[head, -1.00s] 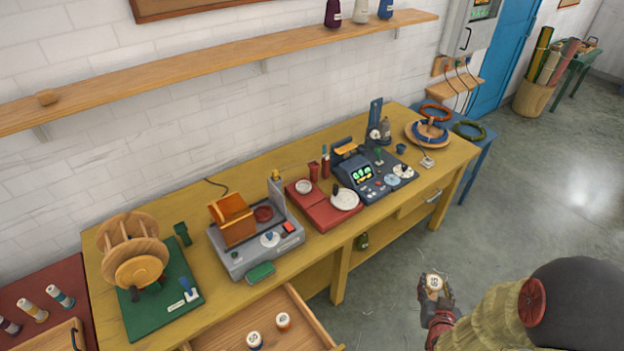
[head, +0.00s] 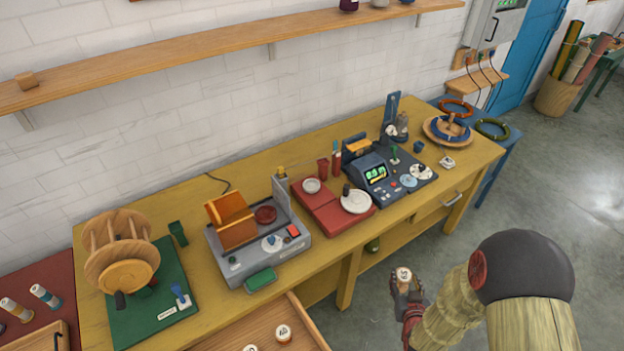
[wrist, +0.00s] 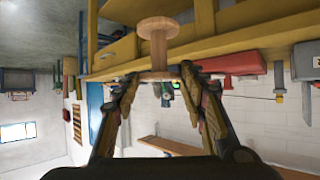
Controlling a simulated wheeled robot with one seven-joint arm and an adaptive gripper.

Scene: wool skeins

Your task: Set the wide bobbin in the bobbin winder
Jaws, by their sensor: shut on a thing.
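My gripper (head: 408,290) is in front of the table, at the lower right of the head view, shut on a pale wooden bobbin (head: 403,273) with a marked white end. In the wrist view the bobbin (wrist: 157,48) has round flanges and a narrower shaft, and the fingers (wrist: 158,82) close around its near end. A dark blue machine (head: 376,190) with a lit display stands farther right. I cannot tell by look alone which is the bobbin winder.
An open drawer (head: 262,325) juts out at the front, with other bobbins (head: 283,332) in it. A wooden reel on a green base (head: 165,305) stands at the left. Red scales (head: 325,212) sit between the machines. Open floor (head: 570,190) lies to the right.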

